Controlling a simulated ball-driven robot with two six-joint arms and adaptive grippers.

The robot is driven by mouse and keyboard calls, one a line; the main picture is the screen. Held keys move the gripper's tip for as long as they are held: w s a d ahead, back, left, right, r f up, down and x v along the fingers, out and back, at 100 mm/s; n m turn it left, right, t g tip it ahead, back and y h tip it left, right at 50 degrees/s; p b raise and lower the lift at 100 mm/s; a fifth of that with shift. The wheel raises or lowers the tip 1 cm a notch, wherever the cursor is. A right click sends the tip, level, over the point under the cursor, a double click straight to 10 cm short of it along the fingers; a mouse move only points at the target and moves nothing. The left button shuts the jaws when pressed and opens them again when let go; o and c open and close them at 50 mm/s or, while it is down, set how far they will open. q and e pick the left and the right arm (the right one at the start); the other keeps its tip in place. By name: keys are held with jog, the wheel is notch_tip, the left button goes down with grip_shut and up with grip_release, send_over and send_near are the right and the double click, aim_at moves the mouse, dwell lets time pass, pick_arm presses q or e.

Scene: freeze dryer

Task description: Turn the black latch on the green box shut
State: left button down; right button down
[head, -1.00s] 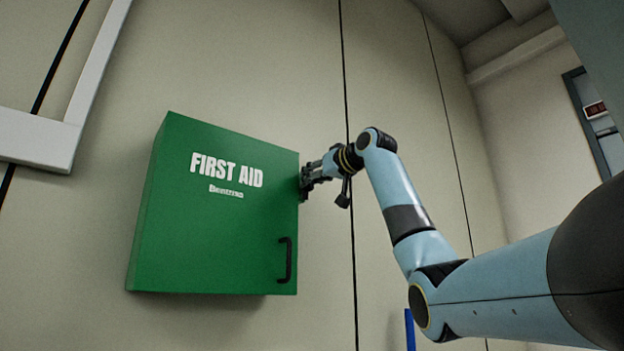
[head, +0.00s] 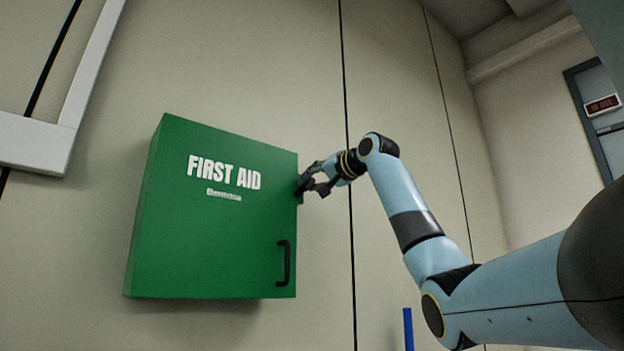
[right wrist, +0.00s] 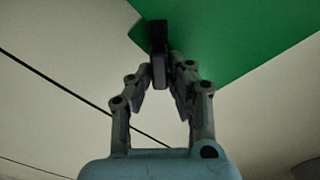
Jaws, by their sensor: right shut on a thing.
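The green box (head: 215,225) marked FIRST AID hangs on the wall in the head view, its door flat against the body. My right gripper (head: 302,189) is at the upper part of its right side. In the right wrist view the green box (right wrist: 245,40) fills the top right, and my right gripper (right wrist: 159,74) has its fingertips together on the black latch (right wrist: 156,34) at the box's edge. The fingers partly cover the latch; in the head view I cannot make it out from the dark gripper. My left gripper is not in view.
A black handle (head: 284,263) sits low on the right of the box's front, below my right gripper. A white frame (head: 40,145) is on the wall at the left. A door with a red sign (head: 602,105) is at the far right.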

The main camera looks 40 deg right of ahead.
jog(key=m, duration=0.5)
jog(key=shift+d+f, duration=0.15)
jog(key=shift+f, duration=0.1)
jog(key=shift+f+m, duration=0.15)
jog(key=shift+m, duration=1.05)
jog(key=shift+f+m, duration=0.1)
jog(key=shift+m, duration=1.1)
jog(key=c, duration=1.3)
grip_release()
jog(key=shift+d, duration=0.1)
jog(key=shift+s+a, duration=0.25)
jog(key=shift+s, duration=1.75)
jog(key=shift+s+a, duration=0.25)
jog(key=shift+s, duration=1.75)
jog(key=shift+s+a, duration=0.25)
jog(key=shift+s, duration=1.75)
